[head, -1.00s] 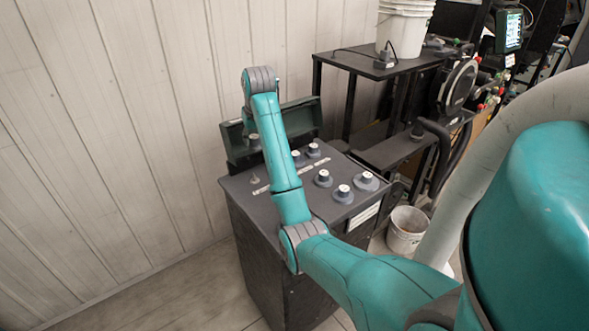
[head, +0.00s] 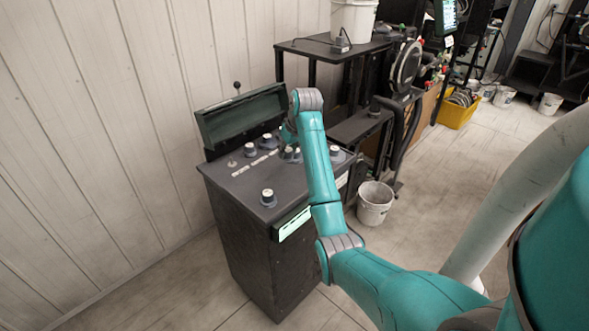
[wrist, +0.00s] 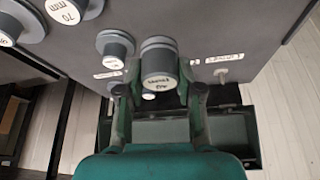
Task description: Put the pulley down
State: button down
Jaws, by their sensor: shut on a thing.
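My gripper (wrist: 158,95) is shut on a grey pulley (wrist: 158,66), its fingers on either side of it. The pulley's end face has a white label whose print is upside down and hard to read. In the wrist view it is over the dark cabinet top (wrist: 262,40); I cannot tell whether it touches. In the head view my gripper (head: 289,132) is over the back of the cabinet top (head: 240,187), and the held pulley is not clear there. Other pulleys with white tops stand on the cabinet: one near the front (head: 267,198), others farther back (head: 248,150).
A bare peg (head: 232,163) stands at the left of the top, near white label strips. An open green-grey lid (head: 240,118) rises behind the cabinet. A black shelf rack (head: 330,48) with a white bucket (head: 352,20) is behind right. Another bucket (head: 374,204) stands on the floor.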

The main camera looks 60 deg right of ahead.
aim_at(289, 161)
jog(key=shift+f, duration=3.15)
jog(key=shift+f, duration=0.1)
jog(key=c, duration=0.7)
grip_release()
jog(key=shift+c, duration=0.2)
